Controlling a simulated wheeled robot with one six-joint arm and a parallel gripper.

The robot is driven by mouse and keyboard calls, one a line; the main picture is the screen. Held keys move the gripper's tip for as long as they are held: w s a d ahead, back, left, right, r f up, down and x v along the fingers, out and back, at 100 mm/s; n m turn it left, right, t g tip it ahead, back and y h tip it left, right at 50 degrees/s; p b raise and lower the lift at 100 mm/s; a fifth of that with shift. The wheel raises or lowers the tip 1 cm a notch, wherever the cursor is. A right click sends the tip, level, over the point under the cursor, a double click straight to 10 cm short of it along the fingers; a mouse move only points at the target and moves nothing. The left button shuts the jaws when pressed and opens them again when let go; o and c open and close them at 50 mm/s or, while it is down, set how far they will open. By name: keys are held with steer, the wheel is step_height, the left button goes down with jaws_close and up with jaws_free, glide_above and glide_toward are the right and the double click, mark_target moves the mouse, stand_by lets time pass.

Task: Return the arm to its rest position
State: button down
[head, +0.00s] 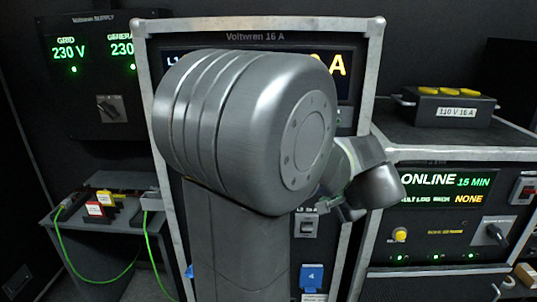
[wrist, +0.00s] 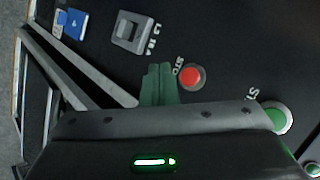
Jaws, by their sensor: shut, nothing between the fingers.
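My arm (head: 240,130) rises through the middle of the head view, bent at a large grey joint, with its wrist part (head: 375,187) pointing to the right. It stands in front of the Voltwren 16 A cabinet (head: 372,60) and hides much of its face. My gripper's fingers are not clear in the head view. In the wrist view my gripper (wrist: 160,72) shows two dark greenish fingers together, with nothing between them. They point at a dark panel, beside a red button (wrist: 192,77). Whether they touch the panel I cannot tell.
In the head view, a 110 V box (head: 450,108) sits on the right rack. A green cable (head: 149,245) hangs at the left bench (head: 95,262).

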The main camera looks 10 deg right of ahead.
steer(key=p, duration=0.1)
steer(key=w+p, duration=0.1)
steer(key=shift+w+d+r+p, duration=0.1)
steer(key=shift+d+r+p, duration=0.1)
steer(key=shift+p, duration=0.15)
steer(key=shift+s+a+f+b, duration=0.1)
steer(key=shift+s+a+b, duration=0.2)
steer(key=shift+s, duration=0.6)
steer(key=shift+s+a+f+b, duration=0.15)
steer(key=shift+s+b, duration=0.3)
steer(key=shift+s, duration=0.5)
steer(key=shift+s+a+b, duration=0.25)
steer(key=shift+s+b, duration=0.1)
steer(key=shift+s, duration=0.55)
